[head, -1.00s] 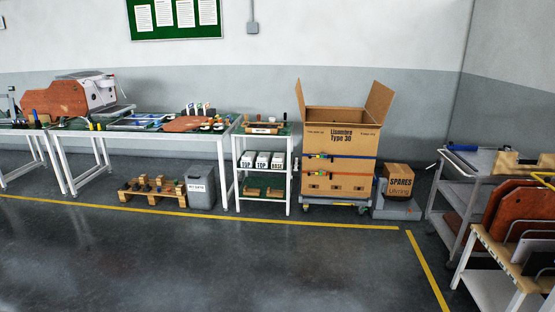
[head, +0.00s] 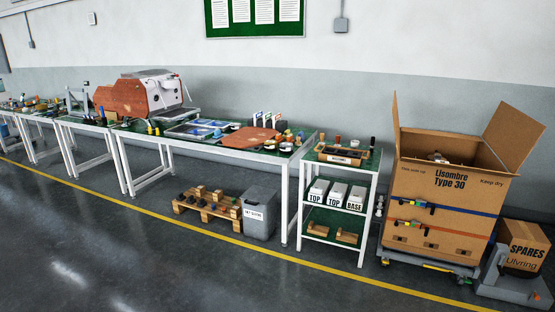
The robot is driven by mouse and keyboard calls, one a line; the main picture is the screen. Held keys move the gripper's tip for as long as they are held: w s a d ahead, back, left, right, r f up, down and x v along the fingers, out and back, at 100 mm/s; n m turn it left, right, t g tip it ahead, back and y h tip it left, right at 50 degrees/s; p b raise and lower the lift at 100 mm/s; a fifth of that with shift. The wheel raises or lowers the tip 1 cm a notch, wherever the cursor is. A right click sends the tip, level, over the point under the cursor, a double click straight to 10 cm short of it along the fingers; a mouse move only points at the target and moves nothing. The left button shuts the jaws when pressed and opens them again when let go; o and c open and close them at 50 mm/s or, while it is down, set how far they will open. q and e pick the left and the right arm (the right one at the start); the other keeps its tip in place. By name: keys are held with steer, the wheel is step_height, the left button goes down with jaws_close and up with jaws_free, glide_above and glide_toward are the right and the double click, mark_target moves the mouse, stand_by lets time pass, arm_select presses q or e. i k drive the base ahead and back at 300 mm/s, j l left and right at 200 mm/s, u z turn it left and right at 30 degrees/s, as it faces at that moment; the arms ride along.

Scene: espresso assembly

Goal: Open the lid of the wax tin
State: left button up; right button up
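I cannot make out the wax tin for certain. Several small round items (head: 286,146) sit at the right end of the long green-topped workbench (head: 232,153) in the head view. They are too small to tell whether one is the tin or whether any lid is open. Neither of my grippers is in view.
A white shelf trolley (head: 341,157) with labelled bins stands right of the bench. A large open carton (head: 440,190) on a dolly and a SPARES box (head: 523,247) stand further right. A pallet (head: 207,205) and grey bin (head: 259,212) are under the bench. The front floor is clear.

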mark_target(268, 143)
steer(key=i+j+u, duration=0.35)
steer(key=i, duration=0.35)
steer(key=i+l+u, duration=0.1)
steer(key=i+u, duration=0.25)
steer(key=i, duration=0.35)
steer(key=i+l+u, duration=0.15)
steer(key=i+u, duration=0.15)
steer(key=i, duration=0.45)
